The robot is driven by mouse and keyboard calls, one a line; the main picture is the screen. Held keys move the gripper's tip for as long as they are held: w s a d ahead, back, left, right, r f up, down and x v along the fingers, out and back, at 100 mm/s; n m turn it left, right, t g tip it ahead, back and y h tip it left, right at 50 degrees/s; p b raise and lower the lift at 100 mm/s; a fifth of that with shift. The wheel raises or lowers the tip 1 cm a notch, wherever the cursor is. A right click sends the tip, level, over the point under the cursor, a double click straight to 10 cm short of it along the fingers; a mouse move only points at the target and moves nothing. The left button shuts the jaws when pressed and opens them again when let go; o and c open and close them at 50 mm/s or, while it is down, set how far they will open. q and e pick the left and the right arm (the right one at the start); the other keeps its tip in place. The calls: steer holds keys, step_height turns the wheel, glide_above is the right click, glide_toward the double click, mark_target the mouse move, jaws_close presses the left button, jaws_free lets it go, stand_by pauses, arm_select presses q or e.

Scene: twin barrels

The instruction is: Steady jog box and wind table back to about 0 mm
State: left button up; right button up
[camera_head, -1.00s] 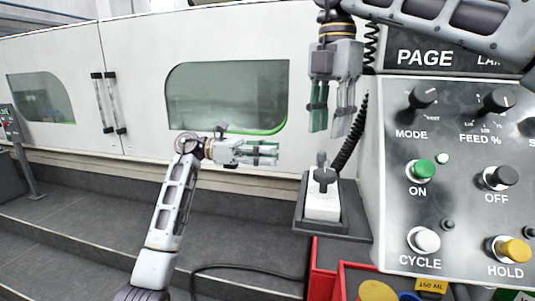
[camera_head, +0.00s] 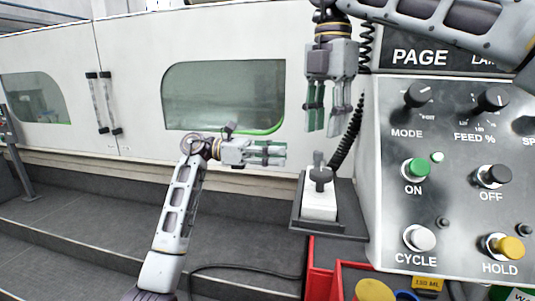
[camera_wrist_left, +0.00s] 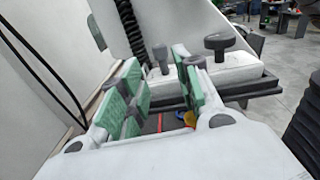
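The jog box (camera_head: 319,207) is a white box with a grey knob on top, standing on a dark tray (camera_head: 330,228) at the lower left of the control panel. It also shows in the left wrist view (camera_wrist_left: 228,70), with a dark round knob and a smaller grey post. My left gripper (camera_head: 272,153) is left of the box, pointing right, apart from it. In the left wrist view its green-padded fingers (camera_wrist_left: 158,92) are spread and empty. My right gripper (camera_head: 327,118) hangs fingers down above the box, apart from it, with a gap between its fingers. No table-position readout is legible.
The control panel (camera_head: 455,170) with knobs and buttons fills the right side. A black coiled cable (camera_head: 350,138) rises behind the jog box. Red bins (camera_head: 322,268) stand below.

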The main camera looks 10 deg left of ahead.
mark_target(317, 160)
arm_select(q)
steer(key=shift+w+d, duration=0.15)
steer(key=shift+d, duration=2.55)
steer(key=shift+w+d, duration=0.15)
steer(key=shift+d, duration=2.5)
jaws_close()
